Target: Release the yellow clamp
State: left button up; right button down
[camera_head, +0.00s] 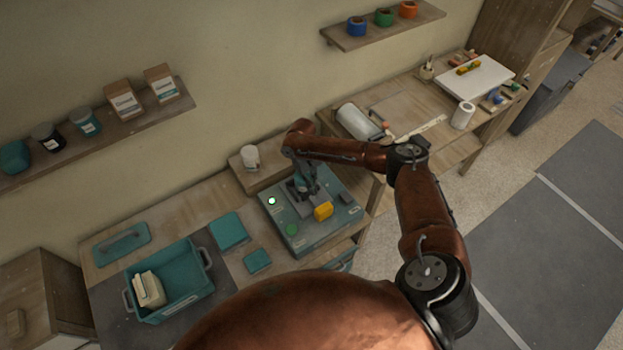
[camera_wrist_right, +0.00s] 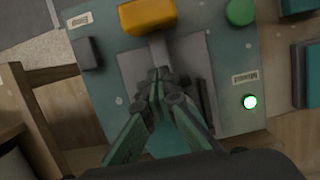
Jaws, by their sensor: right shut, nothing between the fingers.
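The yellow clamp (camera_head: 323,211) sits on a teal fixture board (camera_head: 318,238) on the bench, at the front of a grey plate. It shows in the right wrist view (camera_wrist_right: 148,15) as a yellow block at the top, with a grey bar running from it toward my fingers. My right gripper (camera_head: 308,190) is over the grey plate, just behind the yellow block. In the wrist view its fingertips (camera_wrist_right: 158,76) are together with nothing between them, apart from the yellow block. Whether they touch the grey bar is unclear. My left gripper is not in view.
The board carries a green button (camera_wrist_right: 240,12), a lit white-green lamp (camera_wrist_right: 250,102) and a dark block (camera_wrist_right: 89,53). A teal bin (camera_head: 168,285) stands to the left, with teal pieces between. A white container (camera_head: 250,157) stands behind the board.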

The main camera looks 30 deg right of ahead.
aim_at(318, 204)
jog(key=shift+x, duration=1)
jog(key=s+p, duration=0.1)
jog(key=s, duration=0.2)
jog(key=shift+s+d+r+p, duration=0.1)
jog(key=shift+s+d+p, duration=0.1)
jog(key=shift+p, duration=0.2)
jog(key=shift+s, duration=0.3)
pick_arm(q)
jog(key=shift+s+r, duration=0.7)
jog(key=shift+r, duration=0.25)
